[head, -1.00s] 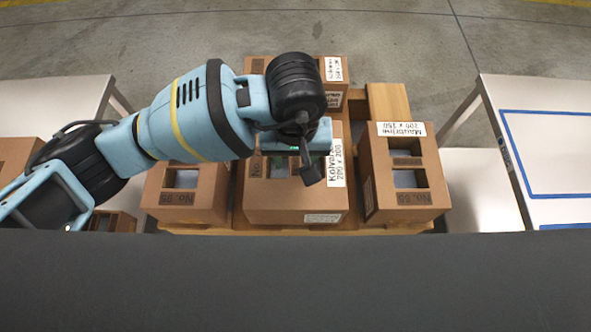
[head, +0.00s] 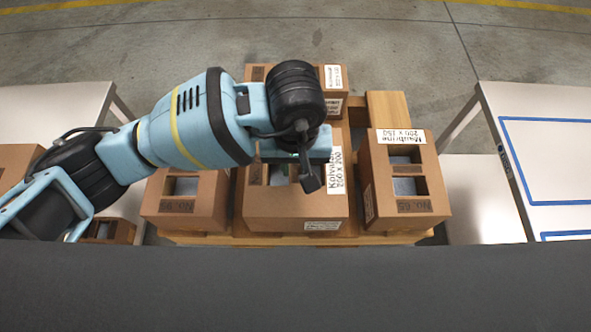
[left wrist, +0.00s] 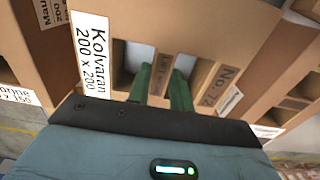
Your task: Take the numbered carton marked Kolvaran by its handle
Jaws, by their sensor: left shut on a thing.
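The Kolvaran carton (head: 297,212) is a brown box in the middle of the row. It has a white Kolvaran label (left wrist: 91,50) and a dark No. 72 mark (left wrist: 227,76). Its top has two openings with a cardboard handle bar (left wrist: 160,63) between them. My left gripper (left wrist: 166,78) reaches down over this top, and its green fingers sit one in each opening, shut on the bar. In the head view my left wrist (head: 297,105) hides much of the carton's top. My right gripper is not in view.
Similar cartons stand close by: one to the left (head: 183,212), a Msudrine-like labelled one to the right (head: 408,207), and one behind (head: 334,88). They rest on a wooden pallet (head: 388,108). A white table with blue outlines (head: 545,160) is at the right.

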